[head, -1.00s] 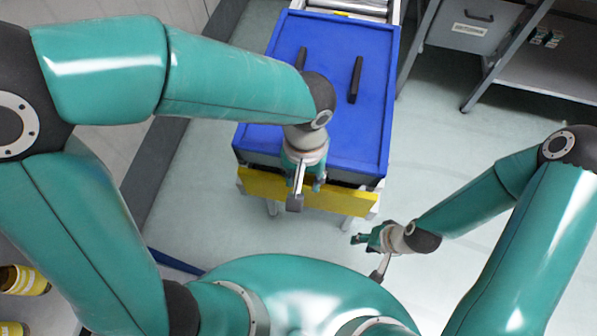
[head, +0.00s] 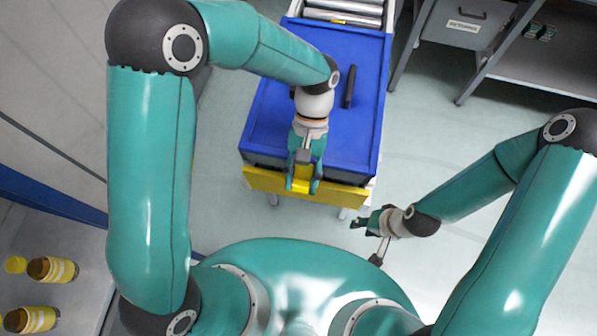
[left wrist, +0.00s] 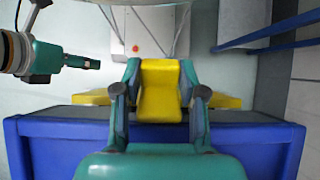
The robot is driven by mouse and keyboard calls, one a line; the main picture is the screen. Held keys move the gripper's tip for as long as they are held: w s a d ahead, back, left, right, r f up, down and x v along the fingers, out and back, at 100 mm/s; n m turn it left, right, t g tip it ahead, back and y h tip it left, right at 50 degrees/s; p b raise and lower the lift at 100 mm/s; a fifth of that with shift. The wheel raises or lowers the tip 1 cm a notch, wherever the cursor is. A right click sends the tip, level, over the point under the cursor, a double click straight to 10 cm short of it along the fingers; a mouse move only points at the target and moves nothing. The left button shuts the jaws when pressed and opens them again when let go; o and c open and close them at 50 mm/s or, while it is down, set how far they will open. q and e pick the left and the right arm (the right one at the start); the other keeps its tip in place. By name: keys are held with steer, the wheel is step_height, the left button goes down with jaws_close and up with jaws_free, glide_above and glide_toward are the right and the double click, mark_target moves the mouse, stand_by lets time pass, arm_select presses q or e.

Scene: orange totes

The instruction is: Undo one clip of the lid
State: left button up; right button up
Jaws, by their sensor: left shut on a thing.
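The blue lid (head: 362,130) covers a box in the middle of the head view, with a dark bar handle (head: 349,86) on top. A yellow strip (head: 345,195) runs along its near edge. My left gripper (head: 303,187) reaches over the lid to this edge. In the left wrist view its fingers are closed on the sides of a raised yellow clip (left wrist: 160,92). The lid's blue edge (left wrist: 60,130) lies below it there. My right gripper (head: 366,222) hangs empty, to the right and nearer; its jaw opening is too small to judge.
A roller conveyor (head: 345,12) lies behind the lid. A grey drawer unit (head: 463,22) and a shelf (head: 540,60) stand at the back right. Yellow-banded jars (head: 50,270) stand at the lower left. The floor right of the box is clear.

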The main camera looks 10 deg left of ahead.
stand_by(0.4)
arm_select(q)
steer(key=o, duration=1.2)
steer(key=shift+c, duration=0.2)
steer(key=shift+w+r, duration=0.1)
steer(key=shift+r, duration=0.05)
steer(key=v, duration=1.1)
steer(key=shift+w+r, duration=0.2)
steer(key=shift+w, duration=0.05)
